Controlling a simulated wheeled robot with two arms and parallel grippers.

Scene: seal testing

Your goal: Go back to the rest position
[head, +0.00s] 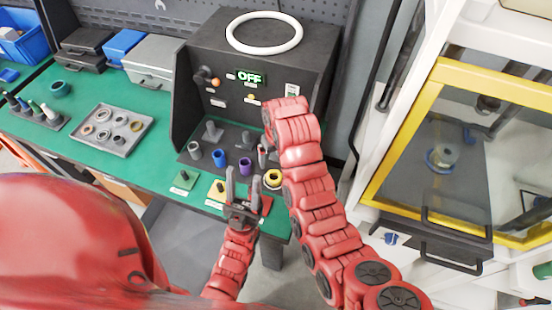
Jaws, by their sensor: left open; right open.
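My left gripper (243,183) is open, with its two fingers pointing up and apart. It is in front of the black test machine (255,55), over the front edge of the green bench, near the yellow and red pads. Nothing shows between its fingers. My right arm (318,200) rises from the lower right and ends in front of the machine's right side. The machine's display (250,77) reads OFF in green.
A white ring (264,48) lies on the machine. Blue (219,158) and purple (245,167) cylinders stand on its base. A grey tray (128,143) of rings lies on the left of the bench. A yellow-framed cabinet (405,125) stands at the right.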

